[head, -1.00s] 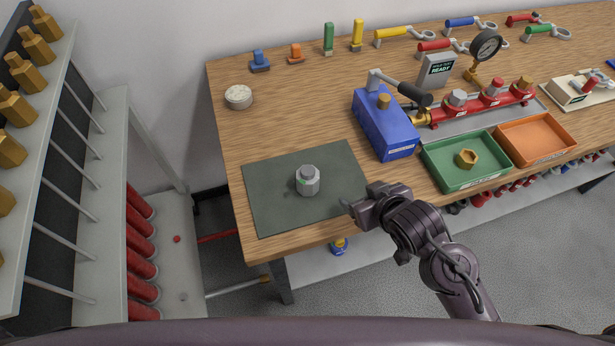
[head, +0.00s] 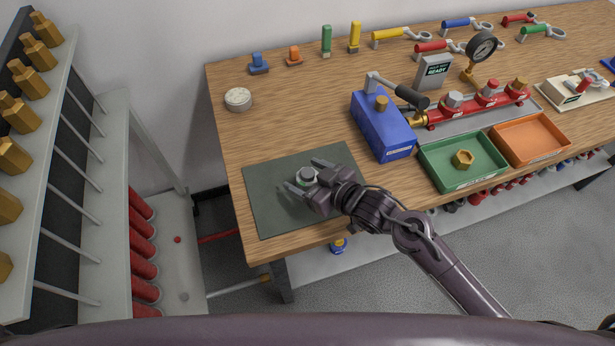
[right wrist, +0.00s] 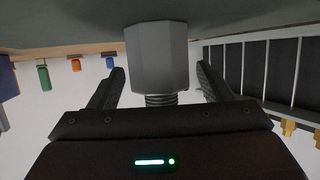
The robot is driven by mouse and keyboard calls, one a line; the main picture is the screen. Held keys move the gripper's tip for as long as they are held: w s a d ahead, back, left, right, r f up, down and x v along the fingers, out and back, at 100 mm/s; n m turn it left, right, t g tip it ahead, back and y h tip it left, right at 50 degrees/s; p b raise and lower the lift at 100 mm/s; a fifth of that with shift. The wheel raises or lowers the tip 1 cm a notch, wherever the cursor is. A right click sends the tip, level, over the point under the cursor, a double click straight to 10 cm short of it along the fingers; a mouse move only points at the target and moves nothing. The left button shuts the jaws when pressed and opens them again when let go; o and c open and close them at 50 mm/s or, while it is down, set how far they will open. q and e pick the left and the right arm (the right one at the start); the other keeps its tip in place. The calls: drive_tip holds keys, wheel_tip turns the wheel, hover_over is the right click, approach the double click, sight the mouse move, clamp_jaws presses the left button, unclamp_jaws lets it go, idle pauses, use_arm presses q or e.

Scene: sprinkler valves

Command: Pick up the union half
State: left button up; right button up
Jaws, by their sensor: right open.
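The union half (head: 307,175) looks to be the grey hexagonal piece standing upright on the dark green mat (head: 268,215). In the right wrist view the union half (right wrist: 157,58) shows a wide hexagonal body and a narrower threaded end. My right gripper (head: 303,176) is open, with its fingers on either side of the piece. In the right wrist view gaps remain between the fingers (right wrist: 158,84) and the piece. The gripper hides part of the piece in the head view. My left gripper is not in view.
A blue box (head: 383,125) with a lever, a green tray (head: 435,172) holding a brass nut (head: 463,159), and an orange tray (head: 530,140) stand right of the mat. A round pale tin (head: 238,99) sits behind it. A rack (head: 85,190) stands left of the table.

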drive_tip(key=shift+x, duration=0.95)
drive_tip(key=shift+c, duration=0.2)
drive_tip(key=c, duration=1.4)
drive_tip(key=shift+r, duration=0.1)
clamp_jaws()
drive_tip(key=shift+r, duration=0.1)
wheel_tip(320, 180, up, 20)
